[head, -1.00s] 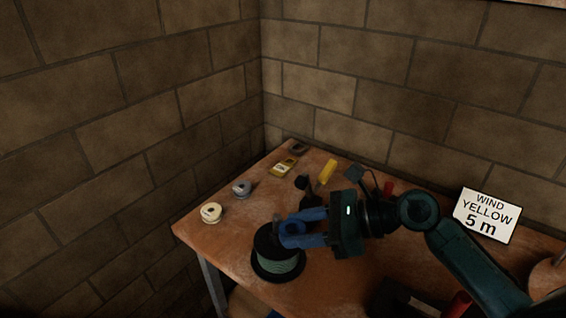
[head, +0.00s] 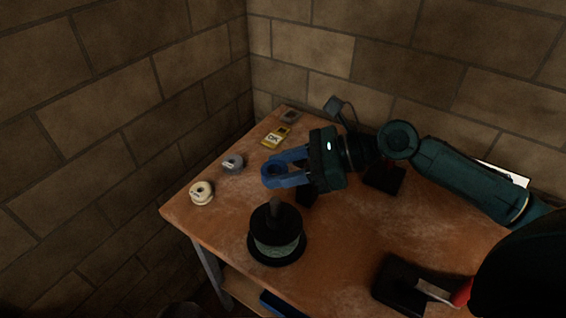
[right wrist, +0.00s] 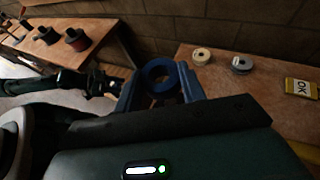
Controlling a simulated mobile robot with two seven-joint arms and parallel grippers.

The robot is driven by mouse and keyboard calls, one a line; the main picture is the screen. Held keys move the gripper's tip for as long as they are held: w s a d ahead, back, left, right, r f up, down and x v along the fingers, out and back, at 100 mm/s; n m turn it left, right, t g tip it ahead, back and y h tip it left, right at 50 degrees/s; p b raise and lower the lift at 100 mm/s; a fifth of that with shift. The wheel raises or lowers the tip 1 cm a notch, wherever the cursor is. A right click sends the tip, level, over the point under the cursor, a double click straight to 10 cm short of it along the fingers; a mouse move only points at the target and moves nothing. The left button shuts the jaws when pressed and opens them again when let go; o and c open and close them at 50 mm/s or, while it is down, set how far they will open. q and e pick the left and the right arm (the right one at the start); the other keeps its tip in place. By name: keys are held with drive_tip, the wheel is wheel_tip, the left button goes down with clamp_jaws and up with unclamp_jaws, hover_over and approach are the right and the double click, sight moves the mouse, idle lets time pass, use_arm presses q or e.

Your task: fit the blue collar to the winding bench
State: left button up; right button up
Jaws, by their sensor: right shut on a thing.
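The blue collar (head: 272,175) is a ring held between the blue fingers of my right gripper (head: 279,172). It also shows in the right wrist view (right wrist: 158,76), its hole open and empty. In the head view the gripper holds it above the winding bench (head: 340,235), behind the reel. The reel (head: 277,246), wound with green line, stands upright near the bench's left front, with a dark post (head: 275,211) rising from its middle. The collar is apart from the post. A dark arm, seemingly my left, with its gripper end (right wrist: 98,82) shows small in the right wrist view; its jaws are unclear.
A cream roll (head: 201,193) and a grey roll (head: 233,163) lie at the left edge. A yellow OK tag (head: 276,137) lies behind them. A black block with a red-handled part (head: 402,286) is at the front right. Brick walls close the back and left.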

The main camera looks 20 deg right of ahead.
wheel_tip(320, 180, down, 3)
drive_tip(key=shift+r+b, duration=0.1)
drive_tip(key=shift+b, duration=0.25)
drive_tip(key=shift+f, duration=0.85)
use_arm(q)
drive_tip(key=shift+w+d, duration=0.15)
drive_tip(key=shift+w, duration=0.1)
drive_tip(key=shift+s+f, duration=0.1)
drive_tip(key=shift+s, duration=0.1)
drive_tip(key=shift+w+r+p, duration=0.35)
drive_tip(key=shift+r+p, duration=0.2)
drive_tip(key=shift+r, duration=0.35)
drive_tip(key=shift+s+f, duration=0.15)
drive_tip(key=shift+s, duration=0.2)
drive_tip(key=shift+w, duration=0.35)
use_arm(e)
drive_tip(key=shift+f, duration=0.6)
